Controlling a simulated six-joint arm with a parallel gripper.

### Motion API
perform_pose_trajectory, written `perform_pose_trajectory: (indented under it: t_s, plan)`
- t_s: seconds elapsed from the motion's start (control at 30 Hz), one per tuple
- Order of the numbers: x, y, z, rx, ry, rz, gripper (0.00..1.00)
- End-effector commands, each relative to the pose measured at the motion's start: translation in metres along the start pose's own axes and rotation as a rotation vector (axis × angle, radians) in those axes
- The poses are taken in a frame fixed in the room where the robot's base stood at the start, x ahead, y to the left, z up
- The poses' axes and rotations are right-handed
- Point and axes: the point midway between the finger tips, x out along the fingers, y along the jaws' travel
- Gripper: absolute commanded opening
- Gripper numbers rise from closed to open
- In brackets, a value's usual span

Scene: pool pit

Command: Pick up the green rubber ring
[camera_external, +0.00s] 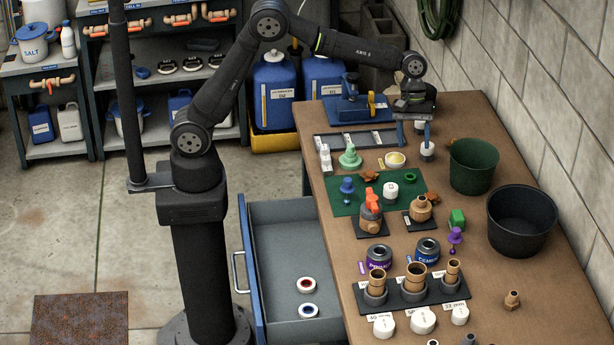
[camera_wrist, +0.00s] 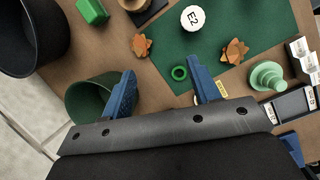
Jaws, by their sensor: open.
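The green rubber ring (camera_external: 410,177) is small and lies flat near a corner of the dark green mat (camera_external: 345,209) on the table. In the wrist view the ring (camera_wrist: 179,73) shows whole near the mat's edge, with its hole visible. My gripper (camera_external: 413,132) is over the far part of the table, above and beyond the ring. In the wrist view my gripper (camera_wrist: 163,72) has its two blue fingers wide apart and nothing between them. The ring appears in the gap between the fingers, closer to the right one, and is not touched.
A white E2 cap (camera_wrist: 194,18) and brown leaf-like pieces (camera_wrist: 236,51) lie near the ring. A green stepped cone (camera_external: 350,158) and a yellow-filled bowl (camera_external: 395,160) stand nearby. A green bin (camera_external: 473,166) and a black bin (camera_external: 522,220) stand along the wall side.

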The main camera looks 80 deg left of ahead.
Motion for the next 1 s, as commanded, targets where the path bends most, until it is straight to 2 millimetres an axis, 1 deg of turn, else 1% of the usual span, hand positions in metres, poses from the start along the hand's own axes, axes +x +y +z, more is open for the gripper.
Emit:
perform_pose_trajectory:
  t_s: [0.03, 0.1, 0.2, 0.3, 0.37, 0.43, 0.47, 0.57, 0.7, 0.9, 1.0]
  plan:
    - [-0.011, -0.005, -0.026, -0.096, -0.010, 0.014, 0.56]
    - [-0.024, -0.012, -0.054, -0.215, -0.024, 0.026, 0.56]
    - [-0.037, -0.021, -0.084, -0.346, -0.043, 0.040, 0.56]
    - [-0.045, -0.028, -0.101, -0.426, -0.055, 0.048, 0.56]
    - [-0.047, -0.030, -0.106, -0.453, -0.059, 0.050, 0.56]
    - [-0.044, -0.030, -0.109, -0.466, -0.062, 0.051, 0.56]
    - [-0.041, -0.030, -0.109, -0.468, -0.063, 0.050, 0.56]
    - [-0.023, -0.030, -0.107, -0.468, -0.063, 0.048, 0.56]
    - [0.008, -0.028, -0.105, -0.466, -0.062, 0.047, 0.56]
    - [0.050, -0.025, -0.103, -0.465, -0.062, 0.047, 0.56]
    - [0.063, -0.024, -0.103, -0.464, -0.062, 0.049, 0.56]
